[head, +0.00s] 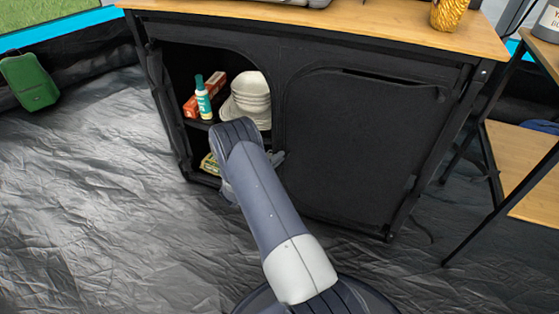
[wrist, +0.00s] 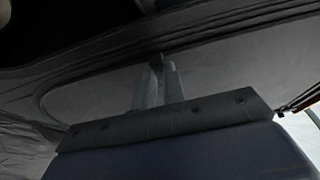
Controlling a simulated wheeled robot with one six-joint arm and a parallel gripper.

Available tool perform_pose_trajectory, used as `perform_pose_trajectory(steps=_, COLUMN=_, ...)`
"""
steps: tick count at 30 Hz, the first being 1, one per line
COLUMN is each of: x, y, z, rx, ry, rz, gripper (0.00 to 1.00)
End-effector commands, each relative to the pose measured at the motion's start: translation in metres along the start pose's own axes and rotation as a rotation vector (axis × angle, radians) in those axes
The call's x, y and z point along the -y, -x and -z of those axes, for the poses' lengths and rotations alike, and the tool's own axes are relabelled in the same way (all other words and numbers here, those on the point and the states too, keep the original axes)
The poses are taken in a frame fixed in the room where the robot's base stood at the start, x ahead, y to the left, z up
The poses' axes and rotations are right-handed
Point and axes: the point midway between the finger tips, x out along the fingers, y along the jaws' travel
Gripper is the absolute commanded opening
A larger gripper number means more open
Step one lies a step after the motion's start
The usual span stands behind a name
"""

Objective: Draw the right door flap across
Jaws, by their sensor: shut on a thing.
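The right door flap (head: 350,140) is a black fabric panel on the front of the black cabinet (head: 300,45). It lies across the right compartment, with a dark gap along its top right edge. My gripper (head: 279,158) is at the flap's left side, near the middle of the cabinet, partly hidden by my arm. In the wrist view my gripper (wrist: 157,72) is shut on a small dark tab (wrist: 155,59) at the edge of a grey fabric panel (wrist: 220,65). The catch on the cabinet is not clearly visible.
A wooden-topped stand (head: 515,150) is at the right. Floor at left is clear.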

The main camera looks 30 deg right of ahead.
Motion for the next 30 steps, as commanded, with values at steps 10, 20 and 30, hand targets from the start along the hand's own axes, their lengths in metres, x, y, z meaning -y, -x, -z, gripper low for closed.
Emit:
perform_pose_trajectory(steps=10, x=0.0, y=0.0018, z=-0.0051, rx=0.012, ry=-0.002, rz=-0.002, gripper=0.0)
perform_pose_trajectory(steps=20, x=0.0002, y=0.0013, z=-0.0038, rx=0.008, ry=-0.002, rz=-0.001, gripper=0.33)
perform_pose_trajectory(steps=30, x=0.0013, y=0.011, z=-0.0034, rx=0.007, ry=0.0, rz=-0.001, gripper=0.33)
